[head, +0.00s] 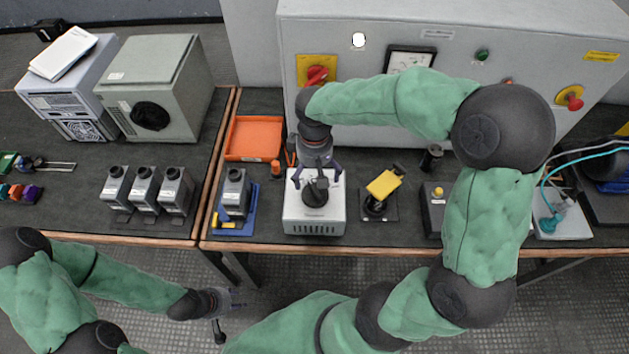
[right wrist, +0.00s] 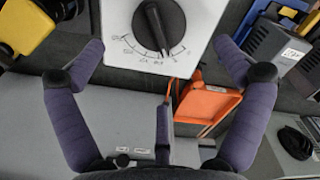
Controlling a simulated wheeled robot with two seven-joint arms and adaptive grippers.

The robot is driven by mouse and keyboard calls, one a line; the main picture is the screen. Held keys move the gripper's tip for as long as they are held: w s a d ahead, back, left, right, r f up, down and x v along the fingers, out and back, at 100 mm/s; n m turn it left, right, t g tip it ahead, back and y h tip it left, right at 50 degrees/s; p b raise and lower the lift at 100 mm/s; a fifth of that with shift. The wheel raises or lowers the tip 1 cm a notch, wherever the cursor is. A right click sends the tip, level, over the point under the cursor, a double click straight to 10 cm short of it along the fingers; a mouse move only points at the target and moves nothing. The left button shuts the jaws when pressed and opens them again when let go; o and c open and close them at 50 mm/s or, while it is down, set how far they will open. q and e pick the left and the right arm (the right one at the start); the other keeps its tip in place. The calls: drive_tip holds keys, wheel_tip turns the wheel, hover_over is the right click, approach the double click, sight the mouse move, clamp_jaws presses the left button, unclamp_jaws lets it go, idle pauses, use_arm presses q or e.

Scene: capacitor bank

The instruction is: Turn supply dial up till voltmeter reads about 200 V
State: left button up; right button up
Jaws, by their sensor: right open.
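The supply (head: 315,228) is a light grey box near the table's front edge. My right gripper (head: 316,176) is open over the dial, fingers spread to either side; in the right wrist view the open fingers (right wrist: 160,62) appear clear of the knob. The voltmeter (head: 410,59) is on the cabinet front, partly hidden by my right arm; its reading is too small to tell. My left gripper (head: 226,300) is open and empty, low at the front.
An orange tray (head: 254,139) and a grey capacitor in a blue holder (head: 235,194) stand left of the supply. A yellow-topped device (head: 383,185) stands to the right. The cabinet (head: 350,22) rises behind, with a red switch (head: 317,73). Several capacitors (head: 146,188) stand on the left table.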

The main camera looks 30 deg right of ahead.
drive_tip(key=shift+r, duration=1.35)
drive_tip(key=shift+f, duration=0.15)
idle(0.5)
